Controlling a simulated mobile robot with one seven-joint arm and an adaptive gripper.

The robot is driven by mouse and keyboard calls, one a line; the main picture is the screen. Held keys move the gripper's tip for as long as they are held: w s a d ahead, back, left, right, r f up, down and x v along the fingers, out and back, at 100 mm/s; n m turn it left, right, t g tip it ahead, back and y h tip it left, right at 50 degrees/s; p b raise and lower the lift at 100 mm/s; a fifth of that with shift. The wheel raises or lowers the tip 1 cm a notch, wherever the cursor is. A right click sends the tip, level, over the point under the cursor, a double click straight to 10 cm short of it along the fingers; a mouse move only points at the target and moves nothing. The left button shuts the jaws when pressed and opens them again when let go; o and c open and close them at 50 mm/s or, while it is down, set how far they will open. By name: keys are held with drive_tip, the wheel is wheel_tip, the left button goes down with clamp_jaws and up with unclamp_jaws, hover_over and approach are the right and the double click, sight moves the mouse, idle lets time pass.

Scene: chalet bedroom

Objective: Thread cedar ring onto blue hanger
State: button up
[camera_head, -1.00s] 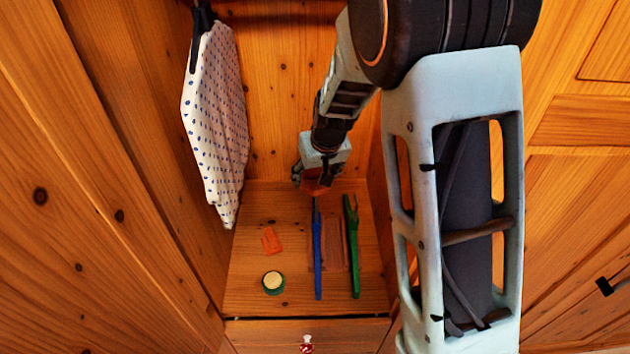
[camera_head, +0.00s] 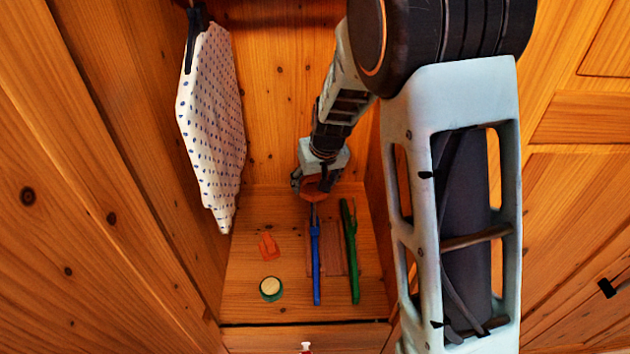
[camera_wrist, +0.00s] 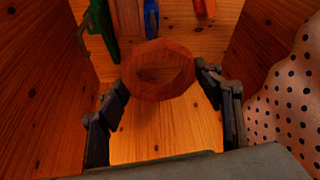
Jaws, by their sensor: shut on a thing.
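The cedar ring (camera_head: 311,195) is a reddish-brown wooden ring at the far end of the shelf. It shows large in the wrist view (camera_wrist: 158,93), its hole facing the camera. My gripper (camera_wrist: 163,82) is shut on it, with one finger on each side of the ring. In the head view my gripper (camera_head: 315,182) is near the back wall. The blue hanger (camera_head: 316,265) lies lengthwise on the shelf, its far end just below the ring in the picture. In the wrist view the blue hanger (camera_wrist: 151,18) shows beyond the ring. I cannot tell whether they touch.
A green hanger (camera_head: 351,255) lies to the right of the blue one. A reddish slatted block (camera_head: 333,250) lies between and under them. An orange piece (camera_head: 268,246) and a green-rimmed round tin (camera_head: 271,288) sit left. A dotted cloth (camera_head: 212,125) hangs at left. Wooden walls enclose the shelf.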

drive_tip(key=shift+f+b, duration=3.5)
drive_tip(key=shift+f, duration=0.75)
drive_tip(key=o, duration=1)
drive_tip(key=shift+r, duration=0.1)
drive_tip(key=v, duration=1.1)
drive_tip(key=shift+s+d+r, duration=0.1)
drive_tip(key=shift+s+r, duration=0.05)
drive_tip(key=shift+r, duration=0.25)
